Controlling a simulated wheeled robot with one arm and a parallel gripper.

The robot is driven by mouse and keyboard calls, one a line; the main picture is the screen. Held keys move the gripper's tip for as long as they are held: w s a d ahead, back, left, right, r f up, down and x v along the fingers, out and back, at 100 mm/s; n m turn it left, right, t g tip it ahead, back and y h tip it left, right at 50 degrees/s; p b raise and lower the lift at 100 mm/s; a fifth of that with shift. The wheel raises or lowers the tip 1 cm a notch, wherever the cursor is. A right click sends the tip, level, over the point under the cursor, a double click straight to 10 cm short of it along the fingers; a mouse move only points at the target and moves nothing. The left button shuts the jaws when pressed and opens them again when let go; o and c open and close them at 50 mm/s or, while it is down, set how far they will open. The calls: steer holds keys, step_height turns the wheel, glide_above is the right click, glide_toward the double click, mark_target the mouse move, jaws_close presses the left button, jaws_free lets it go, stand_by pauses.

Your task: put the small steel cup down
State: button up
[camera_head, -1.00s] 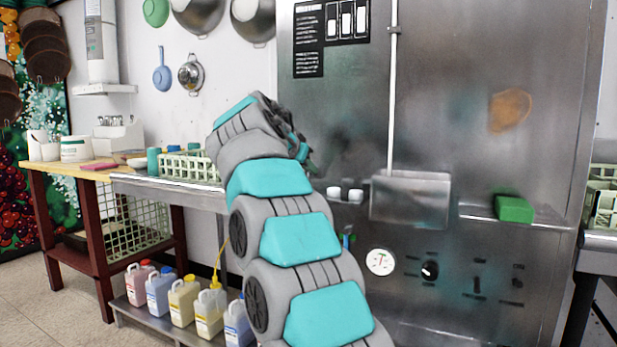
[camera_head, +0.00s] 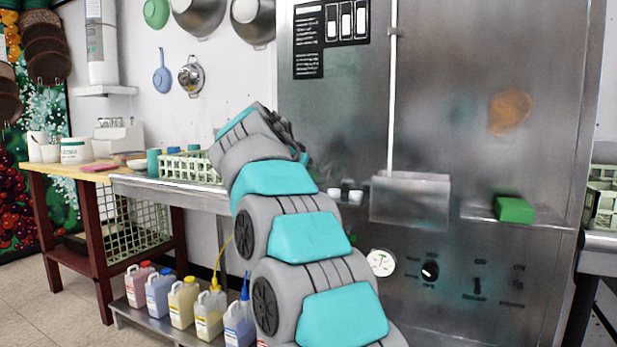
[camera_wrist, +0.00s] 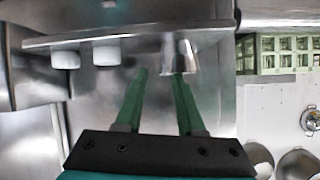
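The small steel cup (camera_wrist: 180,56) shows in the wrist view, which looks upside down. It appears to stand on the narrow steel shelf (camera_wrist: 135,38), near its end. My gripper (camera_wrist: 158,76) has its two green fingers spread with a gap between them and nothing visible gripped. The cup is just beyond the tip of the right-hand finger in that view; whether they touch I cannot tell. In the head view my arm hides the cup and the gripper's fingertips.
Two white cups (camera_wrist: 65,60) (camera_wrist: 107,55) stand on the same shelf; they also show in the head view (camera_head: 334,194) (camera_head: 355,196). A steel box (camera_head: 410,198) and a green block (camera_head: 514,209) are to their right. A pale green rack (camera_head: 190,168) is on the left counter.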

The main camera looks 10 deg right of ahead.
steer(key=shift+s+r, duration=0.1)
steer(key=b+v, duration=0.1)
steer(key=v, duration=1.1)
